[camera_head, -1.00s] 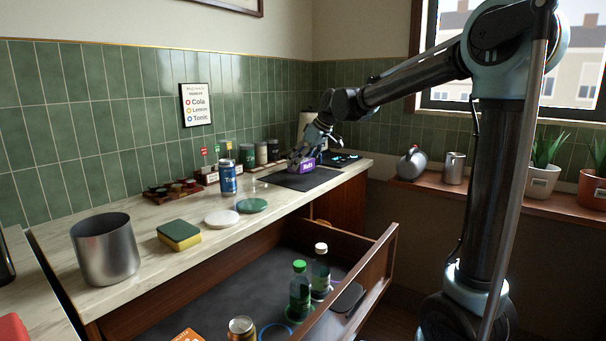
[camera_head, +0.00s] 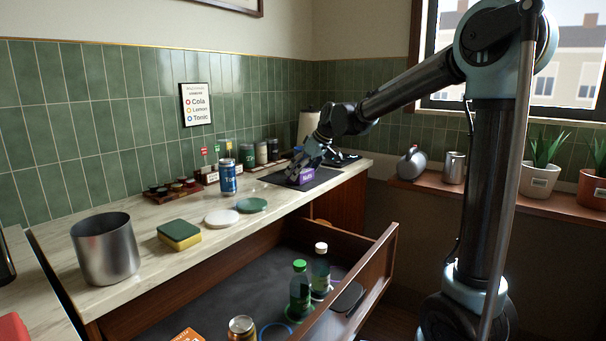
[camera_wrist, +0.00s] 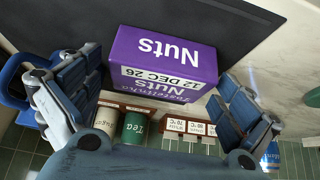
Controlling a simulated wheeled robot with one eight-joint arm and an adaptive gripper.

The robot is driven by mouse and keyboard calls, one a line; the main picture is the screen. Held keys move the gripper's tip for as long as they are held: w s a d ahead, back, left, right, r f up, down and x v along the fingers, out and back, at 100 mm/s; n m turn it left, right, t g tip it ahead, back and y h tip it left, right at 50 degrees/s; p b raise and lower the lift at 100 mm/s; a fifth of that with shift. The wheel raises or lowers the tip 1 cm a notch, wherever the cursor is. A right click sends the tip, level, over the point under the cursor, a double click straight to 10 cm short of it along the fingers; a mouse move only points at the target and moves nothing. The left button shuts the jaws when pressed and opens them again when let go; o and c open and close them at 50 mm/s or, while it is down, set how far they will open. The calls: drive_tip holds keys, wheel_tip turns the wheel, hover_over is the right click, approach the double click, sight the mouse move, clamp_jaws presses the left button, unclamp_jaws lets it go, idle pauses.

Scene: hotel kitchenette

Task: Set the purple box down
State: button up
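The purple box (camera_head: 305,177), labelled Nuts, is low over or on the black mat (camera_head: 271,179) at the far end of the counter. I cannot tell whether its underside touches the mat. In the wrist view the box (camera_wrist: 165,58) lies between the two fingers of my gripper (camera_wrist: 162,75), with its lettering facing the camera.
A white coaster (camera_head: 221,217), a green coaster (camera_head: 251,205), a sponge (camera_head: 179,235) and a metal pot (camera_head: 105,249) are nearer. The open drawer (camera_head: 378,262) holds bottles.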

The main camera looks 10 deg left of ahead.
drive_tip(key=v, duration=1.2)
drive_tip(key=shift+r, duration=0.1)
